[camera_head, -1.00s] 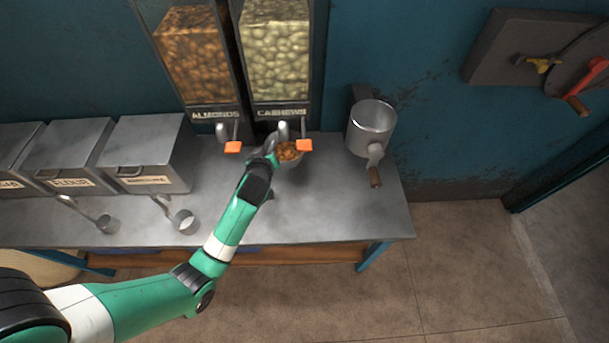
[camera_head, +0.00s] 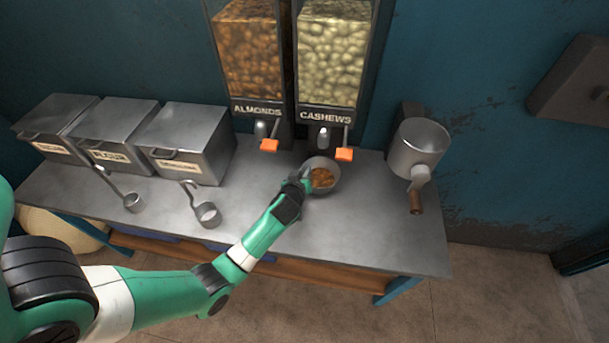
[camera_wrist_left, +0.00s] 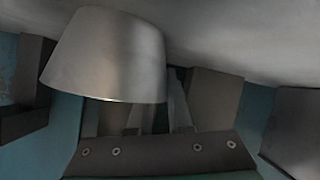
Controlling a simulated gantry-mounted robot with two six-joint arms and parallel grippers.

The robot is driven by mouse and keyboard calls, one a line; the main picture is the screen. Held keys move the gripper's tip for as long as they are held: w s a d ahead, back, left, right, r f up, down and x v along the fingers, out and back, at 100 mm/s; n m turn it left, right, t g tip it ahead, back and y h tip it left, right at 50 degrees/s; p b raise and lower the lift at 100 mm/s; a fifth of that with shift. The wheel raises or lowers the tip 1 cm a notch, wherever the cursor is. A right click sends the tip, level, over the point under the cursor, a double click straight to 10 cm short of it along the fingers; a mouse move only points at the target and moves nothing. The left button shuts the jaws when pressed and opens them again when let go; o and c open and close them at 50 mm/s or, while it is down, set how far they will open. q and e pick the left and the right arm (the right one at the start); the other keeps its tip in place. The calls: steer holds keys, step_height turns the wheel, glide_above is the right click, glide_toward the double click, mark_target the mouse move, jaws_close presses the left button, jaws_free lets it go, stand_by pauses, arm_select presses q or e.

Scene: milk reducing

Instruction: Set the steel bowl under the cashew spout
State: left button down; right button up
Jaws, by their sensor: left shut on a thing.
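The steel bowl (camera_head: 334,187) holds brown nuts and sits just in front of the cashew dispenser (camera_head: 331,58). In the head view it appears below the cashew spout (camera_head: 323,138), apart from it. My left gripper (camera_head: 304,178) is shut on the bowl's left side. The left wrist view shows the bowl's smooth outer wall (camera_wrist_left: 105,55) close up by the gripper fingers (camera_wrist_left: 160,105). I cannot tell whether the bowl touches the counter. My right gripper is not in view.
The almond dispenser (camera_head: 248,55) stands left of the cashews. Orange levers (camera_head: 269,145) jut out from both. A steel pot-like vessel with a handle (camera_head: 418,148) is mounted at right. Lidded bins (camera_head: 188,143) and two scoops (camera_head: 207,213) are at left. The counter's right front is clear (camera_head: 390,235).

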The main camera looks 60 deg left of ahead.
arm_select(q)
steer(key=shift+r, duration=0.15)
steer(key=c, duration=0.8)
jaws_free()
steer(key=shift+c, duration=0.2)
steer(key=shift+r+p, duration=0.1)
steer(key=shift+p, duration=0.2)
steer(key=p+v, duration=0.5)
steer(key=v, duration=0.7)
